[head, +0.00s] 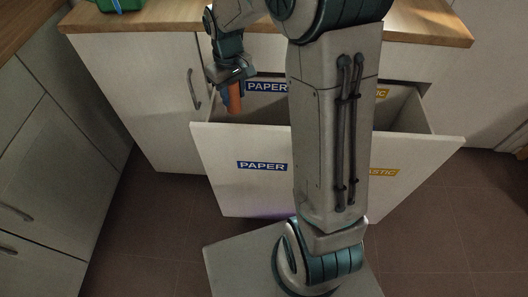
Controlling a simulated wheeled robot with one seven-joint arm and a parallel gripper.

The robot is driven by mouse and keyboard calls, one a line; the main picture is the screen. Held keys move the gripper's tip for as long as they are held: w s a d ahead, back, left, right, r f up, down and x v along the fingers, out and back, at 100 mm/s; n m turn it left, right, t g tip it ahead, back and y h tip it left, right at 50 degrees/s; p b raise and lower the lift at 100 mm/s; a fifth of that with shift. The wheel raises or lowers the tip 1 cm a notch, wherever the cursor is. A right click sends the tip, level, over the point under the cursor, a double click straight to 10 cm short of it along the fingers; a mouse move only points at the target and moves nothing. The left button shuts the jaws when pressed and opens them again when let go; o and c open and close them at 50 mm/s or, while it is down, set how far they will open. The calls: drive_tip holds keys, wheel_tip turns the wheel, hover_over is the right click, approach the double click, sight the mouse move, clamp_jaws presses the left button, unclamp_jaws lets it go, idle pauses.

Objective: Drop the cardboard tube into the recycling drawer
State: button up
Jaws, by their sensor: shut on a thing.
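The cardboard tube (234,98) is a short orange-brown cylinder. My gripper (231,84) is shut on it and points down, with the tube hanging roughly upright below. The recycling drawer (240,140) is pulled open in the middle. The tube shows over the left part of its opening, at the side with the blue PAPER labels; its lower end is near the height of the front panel's top edge in the picture. I cannot tell how deep it reaches. A yellow label, partly hidden by my arm, marks the right side. My arm hides the middle of the drawer.
A wooden worktop (150,20) runs above the drawer, with a green object (122,4) at its back left. A closed cabinet door (140,90) with a handle is left of the drawer. More cabinets (50,150) stand at far left. Tiled floor (150,235) is clear in front.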

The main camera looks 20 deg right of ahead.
sight(235, 109)
drive_tip(key=f+b, duration=0.3)
drive_tip(key=f, duration=0.4)
drive_tip(key=shift+w+b, duration=0.2)
drive_tip(key=shift+b, duration=0.2)
wheel_tip(235, 109, down, 18)
drive_tip(key=b, duration=0.5)
drive_tip(key=shift+b, duration=0.3)
drive_tip(key=shift+f, duration=0.1)
drive_tip(key=shift+f+b, duration=0.4)
drive_tip(key=shift+f, duration=0.15)
drive_tip(key=o, duration=1)
drive_tip(key=shift+c, duration=0.2)
wheel_tip(235, 109, up, 13)
drive_tip(key=p, duration=0.4)
drive_tip(key=shift+r+p, duration=0.15)
drive_tip(key=shift+p, duration=0.2)
